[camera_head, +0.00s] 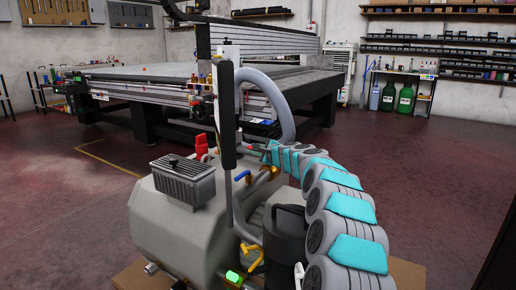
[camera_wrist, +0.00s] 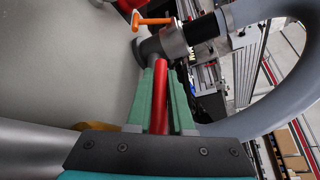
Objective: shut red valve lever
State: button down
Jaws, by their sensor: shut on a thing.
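The red valve lever (camera_wrist: 161,100) is a long thin red bar. In the wrist view it runs lengthwise between the two green fingers of my gripper (camera_wrist: 163,76), which is shut on it. The lever's far end meets a grey pipe fitting (camera_wrist: 150,48). In the head view my gripper (camera_head: 268,152) is at the pipework behind the grey tank, at the end of my turquoise-and-grey arm. The lever is too small and too covered to make out clearly there.
An orange handle (camera_wrist: 153,20) stands just beyond the fitting in the wrist view. A thick grey hose (camera_head: 285,105) curves close behind my gripper. The grey tank (camera_head: 160,228), a blue handle (camera_head: 242,176) and a dark canister (camera_head: 285,240) crowd the area. Open floor lies right.

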aim_at(267, 166)
jog(key=shift+s+a+r+n+g+y, duration=0.2)
jog(key=shift+n+g+y, duration=0.25)
jog(key=shift+y, duration=0.25)
jog(key=shift+s+a+f+n+g+y, duration=0.2)
jog(key=shift+n+g+y, duration=0.1)
jog(key=shift+n, duration=0.15)
jog(key=c, duration=0.8)
grip_release()
jog(key=shift+s+d, duration=0.1)
jog(key=shift+v, duration=3.75)
jog(key=shift+s, duration=0.1)
